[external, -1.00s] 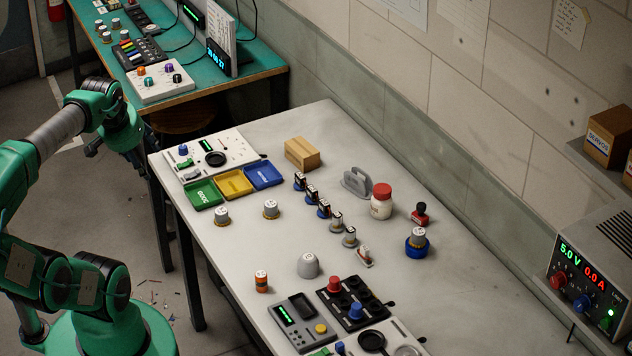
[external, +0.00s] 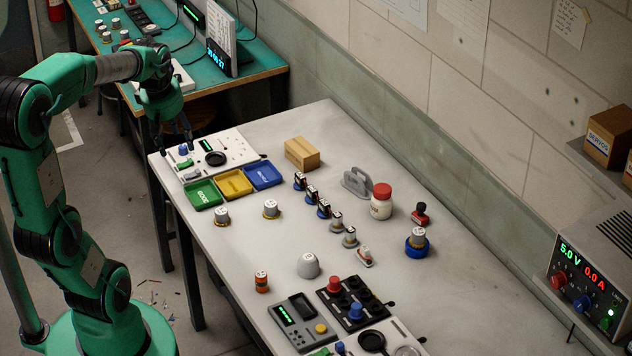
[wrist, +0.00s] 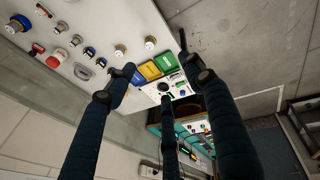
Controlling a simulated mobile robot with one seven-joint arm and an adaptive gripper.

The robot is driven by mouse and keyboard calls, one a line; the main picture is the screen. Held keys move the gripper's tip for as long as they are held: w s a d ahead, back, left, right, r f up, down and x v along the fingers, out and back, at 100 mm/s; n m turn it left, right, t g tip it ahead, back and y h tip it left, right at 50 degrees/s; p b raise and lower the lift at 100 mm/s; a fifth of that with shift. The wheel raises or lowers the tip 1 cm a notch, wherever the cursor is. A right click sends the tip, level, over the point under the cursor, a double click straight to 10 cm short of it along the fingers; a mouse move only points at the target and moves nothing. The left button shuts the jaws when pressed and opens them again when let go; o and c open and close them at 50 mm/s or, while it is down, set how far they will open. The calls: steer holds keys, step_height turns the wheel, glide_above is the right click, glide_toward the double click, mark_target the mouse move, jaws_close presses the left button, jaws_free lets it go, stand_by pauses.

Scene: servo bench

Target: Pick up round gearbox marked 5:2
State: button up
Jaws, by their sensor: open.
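Two round gearboxes with pale tops and brass-coloured bases stand upright on the grey bench, one (external: 222,216) by the green tray and another (external: 271,209) to its right. A third similar round one (external: 417,237) sits in a blue holder farther right. Their top markings are too small to read, so I cannot tell which is 5:2. In the wrist view the first two show as the near one (wrist: 150,43) and the other (wrist: 120,51). My gripper (external: 175,143) is open and empty, fingers down, at the bench's far left corner, away from the gearboxes.
Green (external: 202,194), yellow (external: 234,184) and blue (external: 264,175) trays lie beside a white panel (external: 232,150) near my gripper. The bench's front-left stretch is clear.

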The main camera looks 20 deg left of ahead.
steer(key=w+d+f+n+g, duration=0.2)
steer(key=w+f+n, duration=0.6)
steer(key=w+f, duration=0.2)
steer(key=n+g, duration=0.1)
steer(key=n, duration=0.6)
glide_above(221, 211)
step_height(221, 211, down, 13)
steer(key=shift+w+r, duration=0.15)
steer(key=shift+r, duration=0.05)
steer(key=shift+f+b, duration=0.75)
steer(key=shift+f, duration=3.5)
steer(key=shift+f+b, duration=0.65)
steer(key=shift+f, duration=1.95)
steer(key=shift+c, duration=0.3)
